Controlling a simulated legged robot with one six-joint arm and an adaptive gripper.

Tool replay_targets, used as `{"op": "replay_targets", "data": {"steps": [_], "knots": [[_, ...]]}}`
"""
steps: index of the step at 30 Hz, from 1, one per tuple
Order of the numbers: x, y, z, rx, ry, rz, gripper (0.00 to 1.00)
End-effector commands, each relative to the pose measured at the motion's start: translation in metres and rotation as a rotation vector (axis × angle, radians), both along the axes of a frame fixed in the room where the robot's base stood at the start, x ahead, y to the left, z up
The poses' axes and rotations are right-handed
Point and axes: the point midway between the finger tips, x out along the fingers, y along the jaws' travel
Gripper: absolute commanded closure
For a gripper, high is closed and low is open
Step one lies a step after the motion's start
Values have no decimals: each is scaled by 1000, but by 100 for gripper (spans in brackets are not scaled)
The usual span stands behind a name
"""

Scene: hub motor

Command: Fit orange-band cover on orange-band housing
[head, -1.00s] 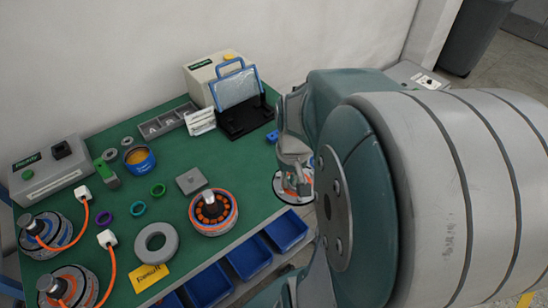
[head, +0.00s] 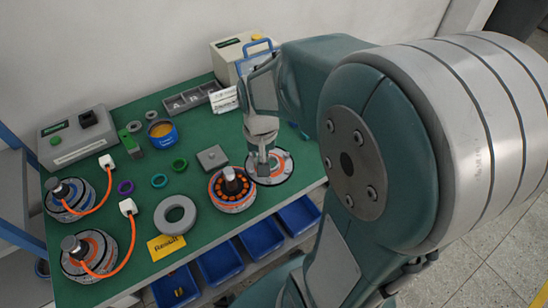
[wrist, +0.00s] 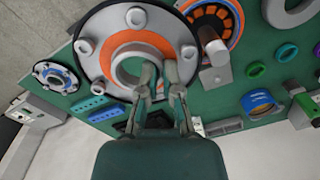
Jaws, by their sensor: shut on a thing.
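The orange-band cover (head: 283,166) is a pale grey disc with an orange ring, a raised central hub and several lugs at its rim. My gripper (head: 262,166) is shut on its central hub. In the wrist view, the gripper (wrist: 161,78) pinches one side of the hub of the cover (wrist: 92,45), which looks raised off the table. The orange-band housing (head: 229,203) stands just left of the cover, open on top, with orange-brown coils and a grey upright shaft. The housing also shows in the wrist view (wrist: 235,40), partly hidden by the cover's edge.
A grey square block (head: 212,157) lies behind the housing, and a grey ring (head: 176,214) lies to its left. Two motors with orange cables (head: 88,256) stand far left. Blue bins (head: 262,236) line the front edge. A blue-band cover (wrist: 56,77) lies on the green table.

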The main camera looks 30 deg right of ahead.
Motion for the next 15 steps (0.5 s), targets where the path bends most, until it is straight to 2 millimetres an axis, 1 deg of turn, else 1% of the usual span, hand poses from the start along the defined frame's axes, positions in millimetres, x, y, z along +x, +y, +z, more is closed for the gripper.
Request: {"op": "replay_targets", "data": {"steps": [15], "knots": [[35, 40, 0, 1, 0, 3, 100]]}}
